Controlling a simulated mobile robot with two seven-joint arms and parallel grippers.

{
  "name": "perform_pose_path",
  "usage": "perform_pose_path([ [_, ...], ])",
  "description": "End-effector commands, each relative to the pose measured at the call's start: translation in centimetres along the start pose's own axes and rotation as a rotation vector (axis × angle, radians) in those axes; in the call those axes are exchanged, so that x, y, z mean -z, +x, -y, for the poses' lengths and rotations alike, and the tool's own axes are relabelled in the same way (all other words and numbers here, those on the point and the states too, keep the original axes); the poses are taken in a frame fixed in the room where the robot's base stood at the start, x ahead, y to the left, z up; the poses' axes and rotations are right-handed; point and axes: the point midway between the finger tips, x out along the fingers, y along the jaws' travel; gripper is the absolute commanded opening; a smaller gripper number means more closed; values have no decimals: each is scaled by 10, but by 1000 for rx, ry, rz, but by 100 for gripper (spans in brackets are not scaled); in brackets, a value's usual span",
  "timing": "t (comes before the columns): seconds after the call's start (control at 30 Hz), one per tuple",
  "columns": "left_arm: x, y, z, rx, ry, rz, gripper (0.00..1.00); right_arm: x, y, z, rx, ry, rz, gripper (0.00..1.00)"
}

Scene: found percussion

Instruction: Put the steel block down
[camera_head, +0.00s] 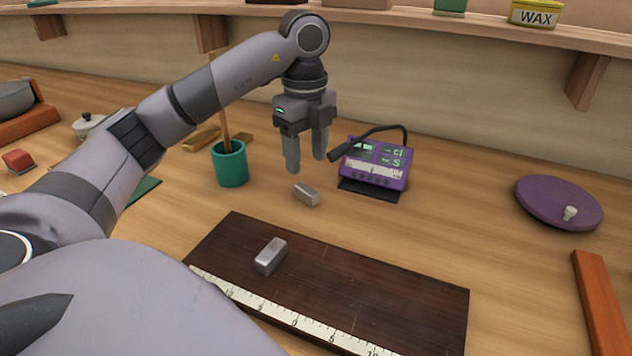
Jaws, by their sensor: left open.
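My right gripper is not in view.
A purple meter (375,165) with a black cable stands right of the left gripper. A green cup (230,165) holding a stick stands to its left. A white ruler (290,318) lies along the board. A purple disc (558,203) and an orange bar (598,300) are at right.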

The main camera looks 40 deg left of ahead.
Motion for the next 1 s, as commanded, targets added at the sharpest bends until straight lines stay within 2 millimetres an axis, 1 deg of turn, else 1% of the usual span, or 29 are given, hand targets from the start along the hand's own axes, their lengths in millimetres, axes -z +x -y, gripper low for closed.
perform_pose_path([
  [0.3, 1, 26, 0, -2, 3, -1, 53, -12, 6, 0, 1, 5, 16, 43],
  [0.37, 1, 32, 0, -3, 4, -2, 53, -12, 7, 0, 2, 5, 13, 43],
  [0.5, 0, 52, -1, -5, 2, -1, 53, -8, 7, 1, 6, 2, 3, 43],
  [0.63, -1, 67, 0, -3, 1, 0, 53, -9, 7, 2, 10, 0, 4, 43],
  [0.73, -1, 71, 0, -1, 1, 1, 53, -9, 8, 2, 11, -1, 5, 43],
  [0.93, -1, 71, 0, 0, 2, 0, 53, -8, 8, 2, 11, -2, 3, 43],
  [0.97, 0, 71, 0, 0, 2, 0, 47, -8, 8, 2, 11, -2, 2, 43],
  [1.0, 0, 71, 0, 0, 2, 0, 34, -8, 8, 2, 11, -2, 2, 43],
])
